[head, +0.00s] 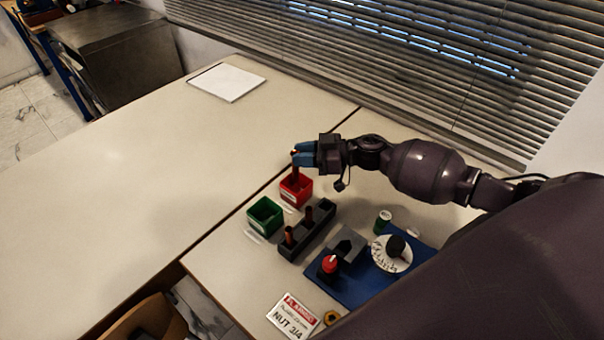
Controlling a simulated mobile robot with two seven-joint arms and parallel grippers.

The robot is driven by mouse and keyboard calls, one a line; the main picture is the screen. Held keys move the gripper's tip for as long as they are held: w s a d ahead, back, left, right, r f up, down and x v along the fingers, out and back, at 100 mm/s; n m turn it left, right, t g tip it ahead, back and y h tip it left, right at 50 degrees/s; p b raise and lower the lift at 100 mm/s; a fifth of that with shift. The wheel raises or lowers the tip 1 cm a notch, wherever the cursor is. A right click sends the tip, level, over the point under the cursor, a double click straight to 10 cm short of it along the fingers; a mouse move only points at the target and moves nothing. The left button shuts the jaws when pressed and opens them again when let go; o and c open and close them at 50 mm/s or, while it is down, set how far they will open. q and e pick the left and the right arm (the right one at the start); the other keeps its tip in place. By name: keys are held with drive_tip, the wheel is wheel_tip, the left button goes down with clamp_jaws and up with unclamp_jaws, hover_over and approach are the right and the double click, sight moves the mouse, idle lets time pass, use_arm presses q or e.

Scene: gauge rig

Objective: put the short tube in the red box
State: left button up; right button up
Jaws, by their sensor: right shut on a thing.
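My right gripper (304,153), with blue fingers, is shut on a dark red tube (295,174). The tube hangs roughly upright at the red box (292,199), its lower end at or inside the opening. I cannot tell if it touches the box floor, and the fingers hide its upper part. Two more dark red tubes stand in the dark rack (320,225): one near the middle (309,214) and one at the near end (289,235). The held tube's full length cannot be judged. My left gripper is out of view.
A green box (265,215) stands just left of the rack. A blue board (350,290) carries a red-topped knob (329,264) and a round dial (392,252). A sign (292,315) lies in front. The left table is clear except for a white pad (227,82).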

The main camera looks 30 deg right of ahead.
sight(294, 169)
wheel_tip(294, 169, down, 6)
drive_tip(key=shift+f+b, duration=0.2)
drive_tip(key=shift+b, duration=0.45)
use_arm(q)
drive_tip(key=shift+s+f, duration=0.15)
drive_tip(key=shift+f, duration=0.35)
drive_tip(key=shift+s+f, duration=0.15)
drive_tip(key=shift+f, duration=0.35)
use_arm(e)
drive_tip(key=shift+r, duration=0.15)
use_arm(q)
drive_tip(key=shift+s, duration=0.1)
